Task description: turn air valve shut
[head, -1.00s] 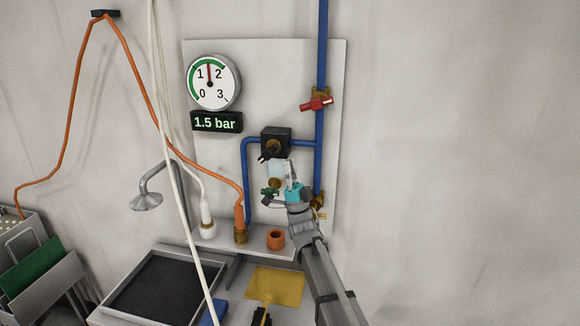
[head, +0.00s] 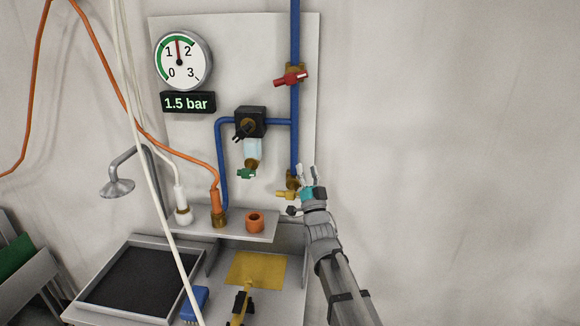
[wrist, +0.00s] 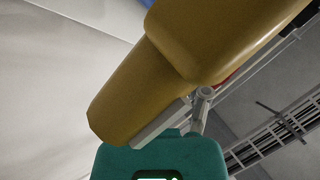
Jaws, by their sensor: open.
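A blue air pipe (head: 294,130) runs down the wall panel. A valve with a red handle (head: 291,78) sits high on it, the handle lying across the pipe, slightly tilted. At the pipe's lower end is a brass valve with a yellow handle (head: 286,195) pointing left. A green-handled drain (head: 246,174) hangs under the filter bowl. My gripper (head: 307,171) is open, just right of the brass valve and below the red handle. In the wrist view a large yellow-brown part (wrist: 165,75) is very close above the teal gripper body; whether it touches is unclear.
The round gauge (head: 181,61) and display (head: 187,102) show 1.5 bar. A small shelf (head: 245,228) with fittings (head: 255,222) juts out left of my arm. A white cable (head: 135,130) hangs in front. The wall at right is bare.

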